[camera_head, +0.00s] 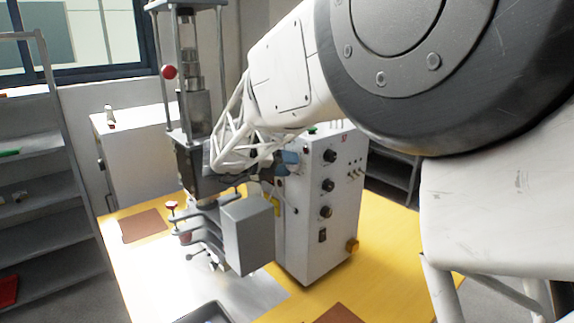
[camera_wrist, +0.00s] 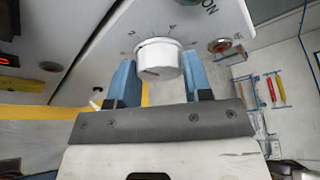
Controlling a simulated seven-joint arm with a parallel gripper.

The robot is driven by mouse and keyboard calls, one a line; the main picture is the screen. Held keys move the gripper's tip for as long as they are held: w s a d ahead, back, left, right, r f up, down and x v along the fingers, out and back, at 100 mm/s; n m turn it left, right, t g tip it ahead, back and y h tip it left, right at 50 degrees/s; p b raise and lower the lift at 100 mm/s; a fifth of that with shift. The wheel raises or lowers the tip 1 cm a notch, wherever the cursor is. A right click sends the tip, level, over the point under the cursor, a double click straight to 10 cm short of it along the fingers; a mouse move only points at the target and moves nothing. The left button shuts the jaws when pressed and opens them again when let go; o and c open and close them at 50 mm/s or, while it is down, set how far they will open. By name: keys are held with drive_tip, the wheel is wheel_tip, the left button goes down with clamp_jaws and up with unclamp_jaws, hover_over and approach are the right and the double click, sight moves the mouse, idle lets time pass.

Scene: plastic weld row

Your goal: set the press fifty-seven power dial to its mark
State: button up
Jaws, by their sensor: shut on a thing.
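The power dial (camera_wrist: 157,54) is a round white knob on a pale panel (camera_wrist: 98,45) in the wrist view, with a dark line on its face. Scale numbers, among them 2, 4 and 6, stand around it. Which number or mark the line meets, I cannot tell. My gripper (camera_wrist: 160,78) has its blue fingers on both sides of the dial and is shut on it. In the head view my gripper (camera_head: 285,160) is by the left side of the white control box (camera_head: 322,215). The dial is hidden there.
A red button (camera_wrist: 219,46) sits right of the dial. The control box carries several black knobs (camera_head: 329,156) on its right face. The grey press column (camera_head: 193,100) and a grey block (camera_head: 249,235) stand close left. The yellow table (camera_head: 370,252) has free room at right.

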drive_tip(key=n+h, duration=0.1)
drive_tip(key=n, duration=0.3)
drive_tip(key=n+h, duration=0.2)
drive_tip(key=n, duration=0.1)
drive_tip(key=shift+f+n+t, duration=0.15)
drive_tip(key=shift+n+t, duration=0.15)
drive_tip(key=shift+n, duration=0.1)
idle(0.4)
drive_tip(key=o, duration=0.9)
drive_tip(key=shift+a, duration=0.1)
drive_tip(key=v, duration=0.7)
drive_tip(key=shift+a, duration=0.3)
drive_tip(key=shift+f, duration=0.15)
